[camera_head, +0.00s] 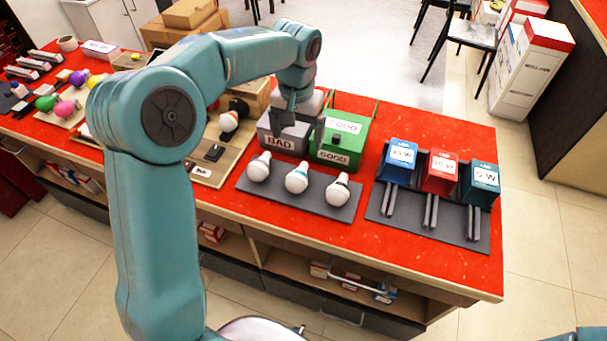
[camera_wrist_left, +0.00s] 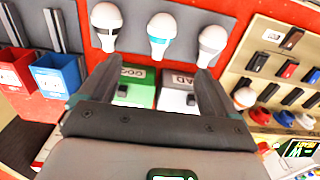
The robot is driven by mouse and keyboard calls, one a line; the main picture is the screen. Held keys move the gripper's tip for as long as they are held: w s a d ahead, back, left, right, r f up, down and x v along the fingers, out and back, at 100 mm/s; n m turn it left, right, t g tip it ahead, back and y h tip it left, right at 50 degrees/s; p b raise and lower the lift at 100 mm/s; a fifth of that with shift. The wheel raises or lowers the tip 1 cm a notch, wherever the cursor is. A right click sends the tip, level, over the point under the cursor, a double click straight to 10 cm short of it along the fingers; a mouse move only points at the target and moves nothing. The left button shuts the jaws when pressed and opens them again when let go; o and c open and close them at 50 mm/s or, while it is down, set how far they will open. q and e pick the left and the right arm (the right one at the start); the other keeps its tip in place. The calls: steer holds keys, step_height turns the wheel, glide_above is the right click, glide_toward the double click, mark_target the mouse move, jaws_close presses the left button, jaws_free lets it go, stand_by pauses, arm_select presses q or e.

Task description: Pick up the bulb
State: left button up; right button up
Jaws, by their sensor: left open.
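Three white bulbs lie in a row on a grey mat (camera_head: 310,202): the left bulb (camera_head: 259,167) with a grey band, the middle bulb (camera_head: 297,178) with a teal band, and the right bulb (camera_head: 338,190) with a dark base. They also show at the top of the left wrist view, the middle one (camera_wrist_left: 160,35) centred. My left gripper (camera_head: 299,130) is open and empty above the BAD and GOOD bins, behind the bulbs. In the left wrist view its fingers (camera_wrist_left: 155,75) point toward the bulbs, apart from them. My right gripper is out of view.
A grey BAD bin (camera_head: 283,143) and green GOOD bin (camera_head: 338,145) stand behind the mat. Blue, red and teal boxes (camera_head: 439,174) stand at right. Another bulb (camera_head: 229,121) is on a test board (camera_head: 222,165) at left. Red counter is bare at far right.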

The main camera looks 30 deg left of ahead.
arm_select(q)
glide_toward(297, 174)
steer(key=f, duration=0.5)
steer(key=shift+s+d+f, duration=0.1)
steer(key=shift+s+f, duration=0.1)
steer(key=shift+f, duration=0.05)
steer(key=shift+s+f, duration=0.15)
steer(key=shift+s+f+p, duration=0.1)
steer(key=shift+f+p, duration=0.2)
steer(key=f, duration=0.2)
steer(key=w+f+p, duration=0.1)
steer(key=f, duration=0.1)
steer(key=shift+s+f, duration=0.1)
steer(key=shift+f, duration=0.25)
steer(key=shift+s, duration=0.1)
steer(key=c, duration=1.1)
steer(key=shift+c, duration=0.2)
